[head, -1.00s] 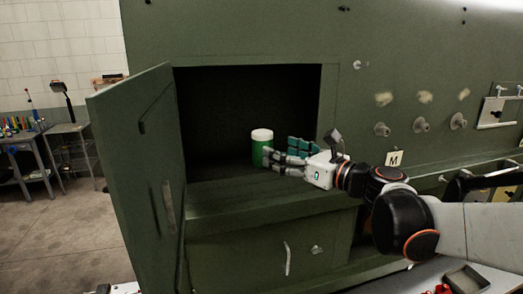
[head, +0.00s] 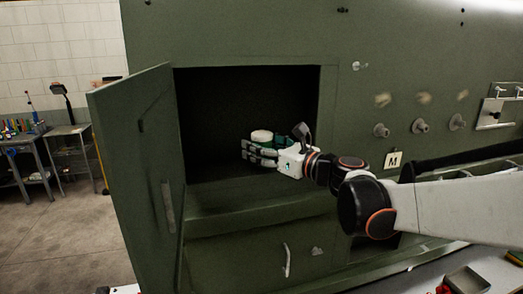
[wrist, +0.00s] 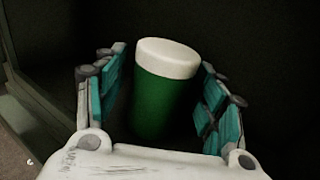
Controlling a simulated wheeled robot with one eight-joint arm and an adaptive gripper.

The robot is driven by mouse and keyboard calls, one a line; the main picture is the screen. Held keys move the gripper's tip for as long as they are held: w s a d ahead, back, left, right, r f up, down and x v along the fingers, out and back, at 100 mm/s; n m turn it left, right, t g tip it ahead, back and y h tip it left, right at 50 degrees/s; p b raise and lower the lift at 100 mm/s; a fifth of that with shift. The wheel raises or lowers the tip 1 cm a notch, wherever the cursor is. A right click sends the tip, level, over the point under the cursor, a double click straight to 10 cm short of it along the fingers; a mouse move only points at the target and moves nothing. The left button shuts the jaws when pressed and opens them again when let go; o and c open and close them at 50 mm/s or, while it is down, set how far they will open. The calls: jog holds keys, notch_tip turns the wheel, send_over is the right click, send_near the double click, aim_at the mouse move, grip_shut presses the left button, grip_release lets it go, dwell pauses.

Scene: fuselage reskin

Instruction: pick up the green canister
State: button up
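The green canister (wrist: 163,100) with a white lid stands inside the dark open compartment. In the head view its white lid (head: 262,136) shows above my fingers, and most of its body is hidden. My gripper (head: 260,148) reaches into the compartment from the right, with its fingers around the canister. In the wrist view the canister is between the two teal-padded fingers of my gripper (wrist: 160,97). Dark gaps show on both sides of the canister, so the fingers are apart from it and open.
The compartment door (head: 140,170) stands open on the left. The compartment sill (head: 255,212) runs below my gripper. Knobs (head: 381,130) and a plate marked M (head: 393,160) are on the green panel to the right. A workbench (head: 25,150) stands far left.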

jog(key=c, duration=0.8)
jog(key=shift+c, duration=0.2)
